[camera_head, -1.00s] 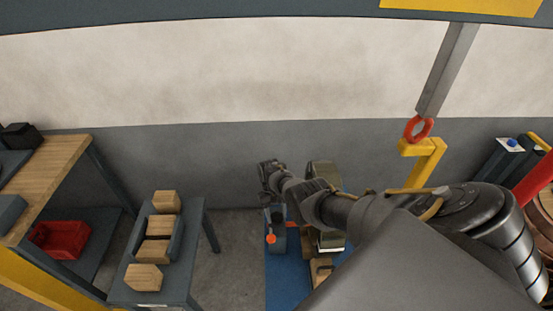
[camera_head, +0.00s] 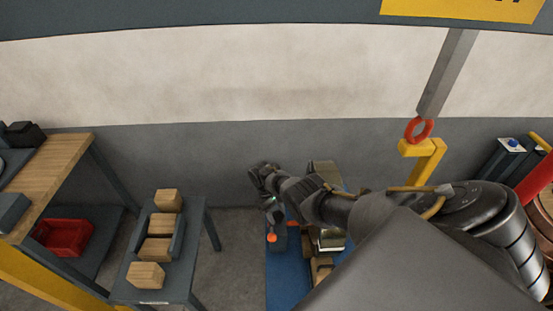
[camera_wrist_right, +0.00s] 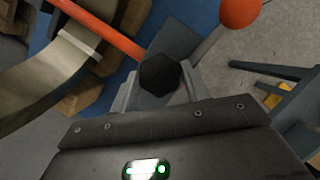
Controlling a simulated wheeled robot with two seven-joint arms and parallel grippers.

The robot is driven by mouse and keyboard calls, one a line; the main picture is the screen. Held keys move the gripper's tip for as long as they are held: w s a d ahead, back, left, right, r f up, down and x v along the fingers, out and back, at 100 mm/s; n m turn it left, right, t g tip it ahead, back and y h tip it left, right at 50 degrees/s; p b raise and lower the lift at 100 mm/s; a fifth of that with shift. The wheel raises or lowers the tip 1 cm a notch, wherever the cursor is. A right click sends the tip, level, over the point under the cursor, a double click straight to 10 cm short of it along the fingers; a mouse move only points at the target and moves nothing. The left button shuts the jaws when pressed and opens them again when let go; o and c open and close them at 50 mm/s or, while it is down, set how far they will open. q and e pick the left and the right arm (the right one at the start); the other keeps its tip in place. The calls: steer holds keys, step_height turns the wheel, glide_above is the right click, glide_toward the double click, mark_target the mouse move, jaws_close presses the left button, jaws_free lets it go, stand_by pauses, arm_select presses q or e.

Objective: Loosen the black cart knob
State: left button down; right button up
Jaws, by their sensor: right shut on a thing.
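The black knob (camera_wrist_right: 160,74) is a dark faceted knob in the right wrist view. It sits between the two grey fingers of my right gripper (camera_wrist_right: 160,88), which is shut on it. In the head view my right gripper (camera_head: 272,208) reaches down over the blue cart (camera_head: 282,285); the knob cannot be made out there. A lever with an orange ball (camera_wrist_right: 240,12) stands beside the gripper; the ball also shows in the head view (camera_head: 272,238). My left gripper is not in view.
An orange bar (camera_wrist_right: 100,28) and a pale coil (camera_wrist_right: 40,75) with wooden blocks lie close to the gripper. A grey table (camera_head: 180,288) with wooden blocks stands left of the cart. Floor is clear between table and cart.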

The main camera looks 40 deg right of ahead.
steer(key=o, duration=1)
steer(key=p+v, duration=0.2)
steer(key=v, duration=0.8)
steer(key=shift+w+r, duration=0.25)
steer(key=shift+r, duration=0.1)
steer(key=shift+a, duration=0.15)
